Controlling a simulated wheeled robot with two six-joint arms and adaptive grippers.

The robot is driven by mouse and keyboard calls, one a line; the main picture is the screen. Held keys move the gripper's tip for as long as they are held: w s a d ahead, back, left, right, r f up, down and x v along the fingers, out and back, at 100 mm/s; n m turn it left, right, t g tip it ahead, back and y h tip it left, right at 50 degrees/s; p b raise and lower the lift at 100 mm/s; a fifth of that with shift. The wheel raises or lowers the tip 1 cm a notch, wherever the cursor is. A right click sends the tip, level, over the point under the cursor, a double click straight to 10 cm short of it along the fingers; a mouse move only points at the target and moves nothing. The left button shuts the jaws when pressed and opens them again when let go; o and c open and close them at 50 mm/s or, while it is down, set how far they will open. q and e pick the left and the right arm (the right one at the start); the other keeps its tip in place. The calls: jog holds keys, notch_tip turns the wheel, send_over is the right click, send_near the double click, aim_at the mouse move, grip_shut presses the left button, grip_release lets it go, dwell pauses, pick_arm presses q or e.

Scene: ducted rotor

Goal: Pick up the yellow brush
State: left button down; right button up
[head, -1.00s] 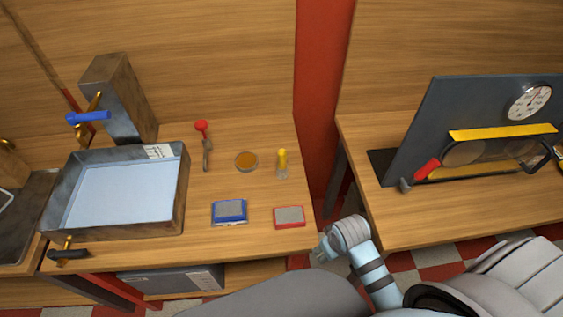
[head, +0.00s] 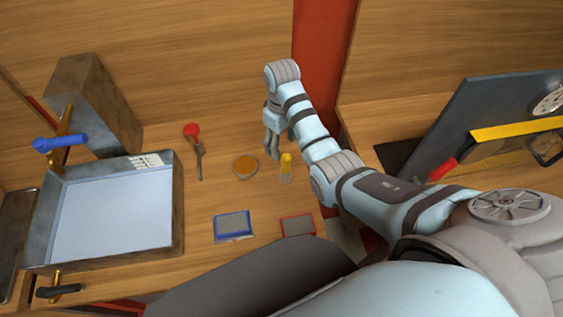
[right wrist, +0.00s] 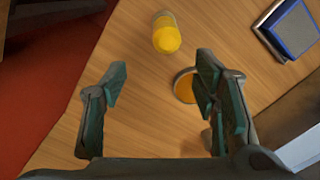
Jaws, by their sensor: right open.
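The yellow brush (head: 286,164) stands upright on the wooden workbench, right of the round amber dish. In the right wrist view its yellow top (right wrist: 166,36) shows ahead of the fingers, a little left of centre. My right gripper (head: 272,150) hangs over the bench just behind and left of the brush, pointing down. In the right wrist view the right gripper (right wrist: 160,95) is open with nothing between its fingers, and the brush is apart from it. My left gripper is not in view.
The amber dish (head: 245,166) is close to the gripper, partly behind a finger in the wrist view. A red-handled tool (head: 193,136), a blue-framed block (head: 233,225), a red-framed block (head: 297,226) and a metal basin (head: 178,215) share the bench. A red post (head: 322,60) stands behind.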

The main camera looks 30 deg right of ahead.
aim_at(286, 169)
jog(key=f, duration=0.1)
jog(key=s+f, duration=0.1)
jog(key=f, duration=0.1)
jog(key=f+b, duration=0.1)
jog(key=f, duration=0.1)
jog(key=shift+s+f, duration=0.2)
jog(key=shift+s, duration=0.15)
jog(key=f, duration=0.6)
jog(key=shift+s+d, duration=0.1)
jog(key=shift+s, duration=0.25)
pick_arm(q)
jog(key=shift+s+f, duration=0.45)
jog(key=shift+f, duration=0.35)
pick_arm(e)
jog(key=shift+s+r, duration=0.1)
jog(key=shift+c, duration=0.4)
jog(key=c, duration=1.2)
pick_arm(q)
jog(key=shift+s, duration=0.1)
pick_arm(e)
jog(key=shift+o, duration=0.2)
jog(key=shift+r, duration=0.1)
